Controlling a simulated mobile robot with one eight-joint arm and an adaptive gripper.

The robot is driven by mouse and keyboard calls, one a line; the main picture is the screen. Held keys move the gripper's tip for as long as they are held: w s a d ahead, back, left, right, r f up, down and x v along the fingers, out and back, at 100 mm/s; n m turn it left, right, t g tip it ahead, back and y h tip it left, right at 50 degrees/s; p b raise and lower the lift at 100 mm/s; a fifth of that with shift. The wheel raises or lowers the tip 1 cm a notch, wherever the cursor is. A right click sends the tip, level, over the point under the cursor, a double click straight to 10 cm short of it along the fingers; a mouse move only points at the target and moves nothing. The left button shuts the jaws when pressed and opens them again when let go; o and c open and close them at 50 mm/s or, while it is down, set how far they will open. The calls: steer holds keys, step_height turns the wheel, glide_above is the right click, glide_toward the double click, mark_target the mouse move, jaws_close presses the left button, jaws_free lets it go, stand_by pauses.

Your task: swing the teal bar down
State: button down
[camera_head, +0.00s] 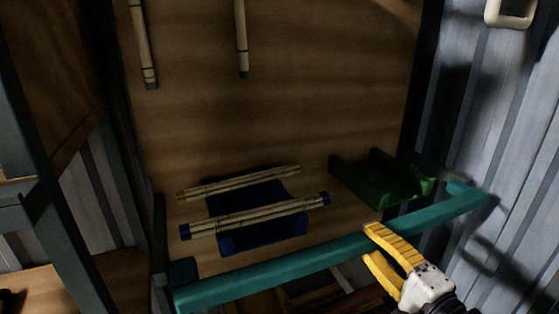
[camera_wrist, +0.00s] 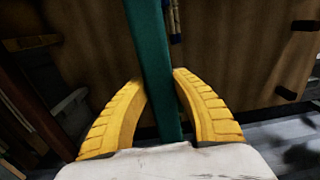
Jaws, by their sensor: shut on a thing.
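The teal bar (camera_head: 290,269) runs across the front of the wooden cabinet in the head view, rising from lower left to upper right. It also shows in the wrist view (camera_wrist: 151,50), running away between my fingers. My gripper (camera_head: 370,243) has yellow ribbed fingers and is shut on the bar right of its middle. In the wrist view my gripper (camera_wrist: 160,82) has one finger on each side of the bar. The far part of the lower finger is partly hidden in the head view.
Behind the bar, rattan sticks (camera_head: 255,216) lie across a blue holder (camera_head: 262,238). An empty green holder (camera_head: 381,180) stands to their right. Two rattan poles, one at left (camera_head: 144,45) and one at centre (camera_head: 241,40), hang above. A corrugated wall (camera_head: 510,130) stands close at right.

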steer(key=c, duration=1)
jaws_free()
steer(key=shift+w, duration=0.15)
steer(key=shift+r, duration=5.05)
steer(key=s+r+p, duration=0.1)
steer(key=r+p, duration=0.3)
steer(key=s+d+r+p, duration=0.1)
steer(key=s+r+p, duration=0.1)
steer(key=p, duration=0.3)
steer(key=s+r+p, duration=0.1)
steer(key=r+p, duration=0.4)
steer(key=shift+s+d+r, duration=0.15)
steer(key=shift+s+r, duration=0.05)
steer(key=shift+r, duration=0.1)
steer(key=shift+p, duration=0.35)
steer(key=shift+c, duration=0.2)
